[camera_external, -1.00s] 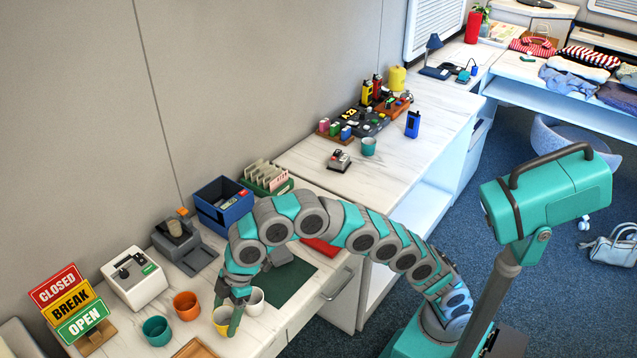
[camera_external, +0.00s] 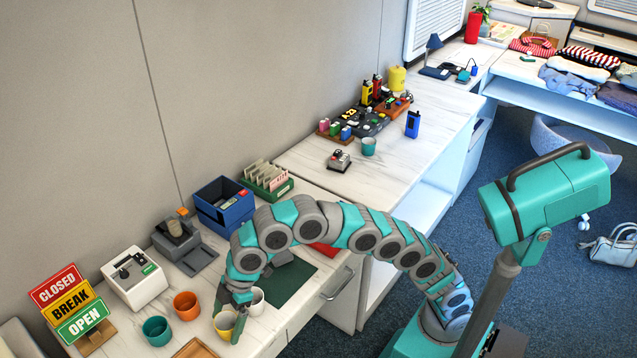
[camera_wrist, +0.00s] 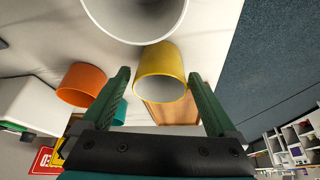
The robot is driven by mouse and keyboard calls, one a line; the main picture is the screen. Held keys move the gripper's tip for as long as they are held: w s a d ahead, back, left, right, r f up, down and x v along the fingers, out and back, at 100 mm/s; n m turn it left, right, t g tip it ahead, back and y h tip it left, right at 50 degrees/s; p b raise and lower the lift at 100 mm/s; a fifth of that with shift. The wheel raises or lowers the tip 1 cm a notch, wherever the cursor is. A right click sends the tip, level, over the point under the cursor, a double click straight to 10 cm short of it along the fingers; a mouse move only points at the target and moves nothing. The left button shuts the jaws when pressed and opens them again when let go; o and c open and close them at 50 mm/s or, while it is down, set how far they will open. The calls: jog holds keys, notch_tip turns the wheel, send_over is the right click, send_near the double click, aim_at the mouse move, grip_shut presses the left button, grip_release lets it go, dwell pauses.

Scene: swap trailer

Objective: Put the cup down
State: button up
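The yellow cup (camera_external: 225,321) stands on the light counter, partly hidden by my gripper (camera_external: 230,308) in the external view. In the wrist view the yellow cup (camera_wrist: 160,85) shows between the two green fingers of my gripper (camera_wrist: 158,76), with a gap on either side. My gripper is open. A white cup (camera_external: 257,301) stands just to the right of the yellow one; it fills the top of the wrist view (camera_wrist: 135,30). An orange cup (camera_external: 186,306) and a teal cup (camera_external: 156,331) stand to the left.
A wooden tray (camera_external: 196,349) lies at the counter's front. The sign stand (camera_external: 75,308) and a white device (camera_external: 134,278) are at the left. A dark green mat (camera_external: 288,283) lies right of the cups. Blue bins (camera_external: 223,205) stand behind.

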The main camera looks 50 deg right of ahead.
jog(key=shift+o, duration=0.2)
jog(key=shift+r, duration=0.15)
jog(key=p+v, duration=0.1)
jog(key=v, duration=1.1)
jog(key=shift+p, duration=0.4)
